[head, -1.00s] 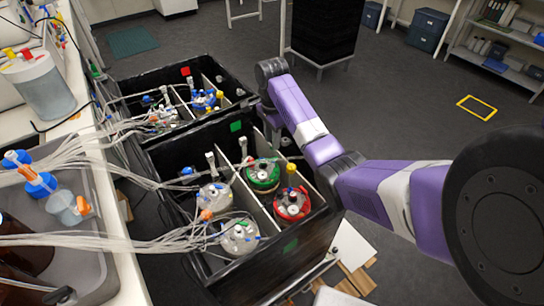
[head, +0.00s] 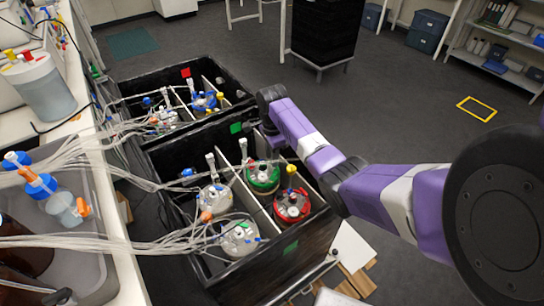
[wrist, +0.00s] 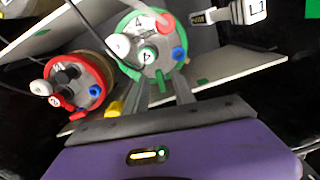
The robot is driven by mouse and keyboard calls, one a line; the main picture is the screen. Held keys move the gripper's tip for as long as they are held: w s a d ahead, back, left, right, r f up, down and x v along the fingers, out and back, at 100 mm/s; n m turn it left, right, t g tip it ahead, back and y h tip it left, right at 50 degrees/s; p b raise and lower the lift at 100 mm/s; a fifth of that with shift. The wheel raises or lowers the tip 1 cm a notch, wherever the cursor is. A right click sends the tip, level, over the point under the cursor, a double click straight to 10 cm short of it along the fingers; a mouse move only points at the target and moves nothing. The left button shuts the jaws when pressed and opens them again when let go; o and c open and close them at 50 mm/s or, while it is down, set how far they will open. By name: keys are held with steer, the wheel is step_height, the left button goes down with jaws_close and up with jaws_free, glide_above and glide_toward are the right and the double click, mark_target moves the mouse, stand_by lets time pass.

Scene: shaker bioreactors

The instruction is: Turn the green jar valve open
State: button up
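The green-ringed jar (head: 262,177) stands in the back right compartment of the near black box in the head view. In the wrist view its green-rimmed lid (wrist: 148,58) carries labels marked 4, a blue cap, a red-pink fitting and a white knob (wrist: 118,45) at its left edge. I cannot tell which fitting is the valve.
The red-ringed jar (head: 291,206) stands beside the green one, with a yellow-topped stem. Two clear-topped jars share the box (head: 300,262) on the left. Tubing bundles (head: 150,240) run in from the left. A second box (head: 130,82) stands behind.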

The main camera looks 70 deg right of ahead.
jaws_close()
steer(key=shift+r, duration=0.15)
steer(key=shift+a+n+p, duration=0.1)
steer(key=shift+n+p, duration=0.3)
steer(key=shift+p, duration=0.2)
steer(key=shift+n+p, duration=0.5)
steer(key=shift+n, duration=0.2)
jaws_free()
